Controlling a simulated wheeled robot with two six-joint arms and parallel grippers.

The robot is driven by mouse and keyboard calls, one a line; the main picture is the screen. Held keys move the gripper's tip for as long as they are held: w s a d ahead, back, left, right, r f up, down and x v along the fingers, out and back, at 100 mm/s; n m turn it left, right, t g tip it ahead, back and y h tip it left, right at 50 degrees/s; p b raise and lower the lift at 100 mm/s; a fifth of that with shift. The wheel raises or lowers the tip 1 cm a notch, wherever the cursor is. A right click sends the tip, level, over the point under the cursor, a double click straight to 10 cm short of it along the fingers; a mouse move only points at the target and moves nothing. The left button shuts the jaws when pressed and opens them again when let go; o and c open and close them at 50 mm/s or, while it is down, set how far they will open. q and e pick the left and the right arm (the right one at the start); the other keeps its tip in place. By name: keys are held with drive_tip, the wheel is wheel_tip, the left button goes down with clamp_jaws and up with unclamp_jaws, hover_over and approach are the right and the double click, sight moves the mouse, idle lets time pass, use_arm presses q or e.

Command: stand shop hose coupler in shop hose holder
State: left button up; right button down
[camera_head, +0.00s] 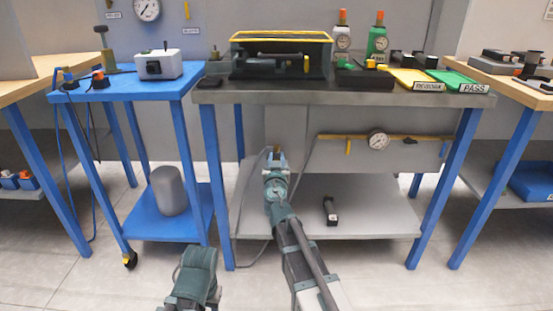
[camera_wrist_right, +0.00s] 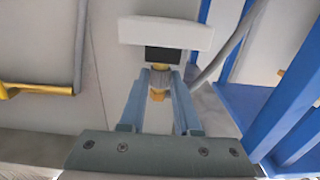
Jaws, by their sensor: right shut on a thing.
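My right gripper (camera_head: 277,160) reaches under the front of the grey workbench, in front of the back panel. In the right wrist view its two blue-grey fingers (camera_wrist_right: 160,82) are shut on the shop hose coupler (camera_wrist_right: 158,77), a grey knurled piece with a brass end. Just beyond the coupler is a white bracket (camera_wrist_right: 165,31) with a black block below it, which looks like the shop hose holder. The coupler's far end meets the black block in the picture; I cannot tell whether it is seated or only in front.
A grey hose (camera_wrist_right: 225,50) runs beside the bracket. A pressure gauge (camera_head: 378,140) on a yellow pipe is to the right. A dark tool (camera_head: 330,210) lies on the lower shelf (camera_head: 375,215). Blue table legs (camera_head: 216,185) stand on the left.

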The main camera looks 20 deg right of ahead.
drive_tip(key=c, duration=0.5)
unclamp_jaws()
drive_tip(key=shift+c, duration=0.2)
drive_tip(key=shift+s, duration=0.15)
